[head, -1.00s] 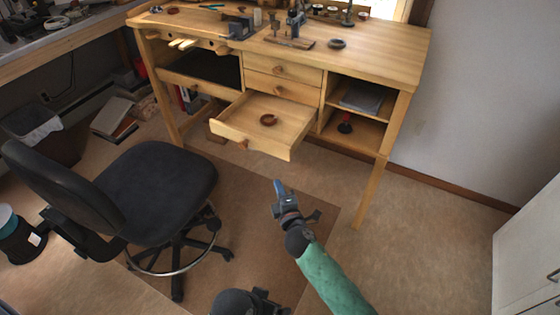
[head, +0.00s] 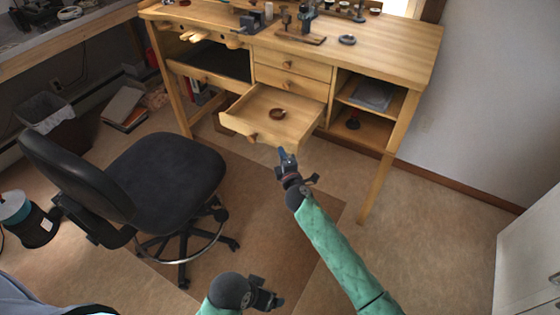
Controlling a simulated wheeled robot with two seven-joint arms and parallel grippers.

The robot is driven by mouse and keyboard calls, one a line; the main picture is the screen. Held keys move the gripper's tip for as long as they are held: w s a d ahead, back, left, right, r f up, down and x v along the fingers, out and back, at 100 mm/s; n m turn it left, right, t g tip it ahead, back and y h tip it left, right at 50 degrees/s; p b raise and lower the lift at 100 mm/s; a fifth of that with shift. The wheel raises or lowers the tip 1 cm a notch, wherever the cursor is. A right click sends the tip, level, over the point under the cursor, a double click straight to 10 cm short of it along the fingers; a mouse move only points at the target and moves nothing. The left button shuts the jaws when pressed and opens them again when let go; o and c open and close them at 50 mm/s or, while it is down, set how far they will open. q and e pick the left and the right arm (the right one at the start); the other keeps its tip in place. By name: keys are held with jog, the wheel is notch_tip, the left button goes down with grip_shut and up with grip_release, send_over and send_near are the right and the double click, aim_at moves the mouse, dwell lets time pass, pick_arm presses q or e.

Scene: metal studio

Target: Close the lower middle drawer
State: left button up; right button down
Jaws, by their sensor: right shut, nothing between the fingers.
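The lower middle drawer (head: 252,119) of the wooden workbench is pulled well out, with a small round brown dish (head: 277,114) inside. Its round wooden knob (head: 252,138) is on the front panel. My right gripper (head: 283,152) is shut and empty, with its tip close to the right end of the drawer front; I cannot tell whether it touches. My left gripper (head: 269,298) is low in the picture, far from the drawer, and its fingers are too unclear to judge.
Two shut drawers (head: 291,66) are above the open one. A black office chair (head: 165,175) stands to the left. Open shelves (head: 365,122) with a tray are on the right of the bench. Floor to the right is clear.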

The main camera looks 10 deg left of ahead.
jog(key=shift+w+d, duration=0.2)
jog(key=shift+w, duration=0.3)
pick_arm(q)
jog(key=shift+s+a+r, duration=0.1)
jog(key=shift+a+r, duration=0.1)
jog(key=shift+r, duration=0.05)
jog(key=shift+d, duration=0.1)
